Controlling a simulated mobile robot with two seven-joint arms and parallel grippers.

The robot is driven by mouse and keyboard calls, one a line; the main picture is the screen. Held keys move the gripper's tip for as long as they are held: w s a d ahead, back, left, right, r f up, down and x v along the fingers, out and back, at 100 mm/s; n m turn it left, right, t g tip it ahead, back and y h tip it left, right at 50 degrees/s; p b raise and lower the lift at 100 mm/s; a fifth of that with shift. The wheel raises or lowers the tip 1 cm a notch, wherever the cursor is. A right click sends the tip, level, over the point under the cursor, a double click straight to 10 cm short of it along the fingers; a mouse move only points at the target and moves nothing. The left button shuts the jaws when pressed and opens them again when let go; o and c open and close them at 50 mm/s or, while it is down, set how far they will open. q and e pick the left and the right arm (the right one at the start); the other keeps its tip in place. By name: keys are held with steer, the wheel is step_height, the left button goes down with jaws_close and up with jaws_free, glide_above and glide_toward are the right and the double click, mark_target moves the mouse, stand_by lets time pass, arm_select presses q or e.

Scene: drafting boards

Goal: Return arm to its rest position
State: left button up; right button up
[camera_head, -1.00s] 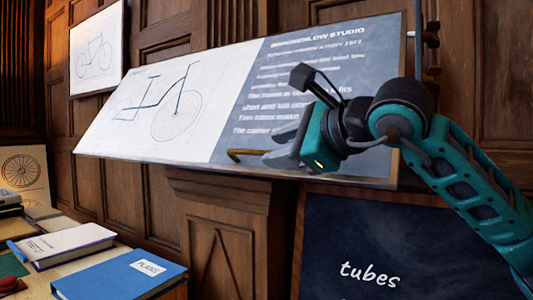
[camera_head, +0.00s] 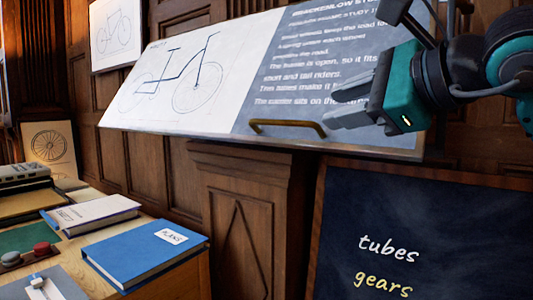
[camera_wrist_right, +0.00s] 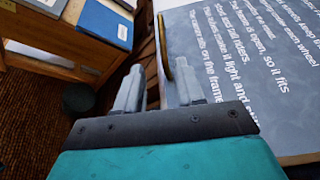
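My right arm comes in from the right edge in the head view. Its teal gripper (camera_head: 338,115) is in front of the lower part of the tilted drafting board (camera_head: 185,90), just right of and slightly above the brass handle (camera_head: 287,123). In the right wrist view the gripper (camera_wrist_right: 158,88) has its two grey fingers apart with nothing between them. The brass handle (camera_wrist_right: 166,45) shows there just beyond the fingertips. It does not appear gripped. My left arm and gripper are out of view.
A dark chalkboard (camera_head: 400,215) stands below the drafting board. Wood panelling (camera_head: 140,170) is behind. Space in front of the board looks clear.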

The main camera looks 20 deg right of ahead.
steer(key=a+f+m+g+y+p, duration=0.5)
steer(key=a+f+g+y, duration=0.45)
steer(key=a+y, duration=0.55)
steer(key=w+d+f+m+t+h+p, duration=0.1)
steer(key=w+d+f+m+t+h, duration=0.15)
steer(key=f+m+t, duration=0.7)
steer(key=w+d+f+m+t+h+p, duration=0.2)
steer(key=m+t+h, duration=0.2)
steer(key=m, duration=1.1)
steer(key=s+d+f+m+g+h+p, duration=0.1)
steer(key=s+d+f+m+h, duration=0.1)
steer(key=f+m+h, duration=0.5)
steer(key=s+d+f+m+h+p, duration=0.1)
steer(key=s+d+f+m+h, duration=0.3)
steer(key=f, duration=0.6)
arm_select(q)
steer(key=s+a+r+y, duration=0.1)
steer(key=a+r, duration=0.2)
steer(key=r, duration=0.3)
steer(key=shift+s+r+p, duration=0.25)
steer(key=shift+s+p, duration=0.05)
steer(key=shift+p, duration=0.1)
arm_select(e)
steer(key=s+f+m+g, duration=0.6)
steer(key=s+f, duration=0.4)
steer(key=f, duration=0.4)
steer(key=shift+s+a+m+h, duration=0.35)
steer(key=shift+a+m, duration=0.05)
steer(key=shift+m, duration=0.35)
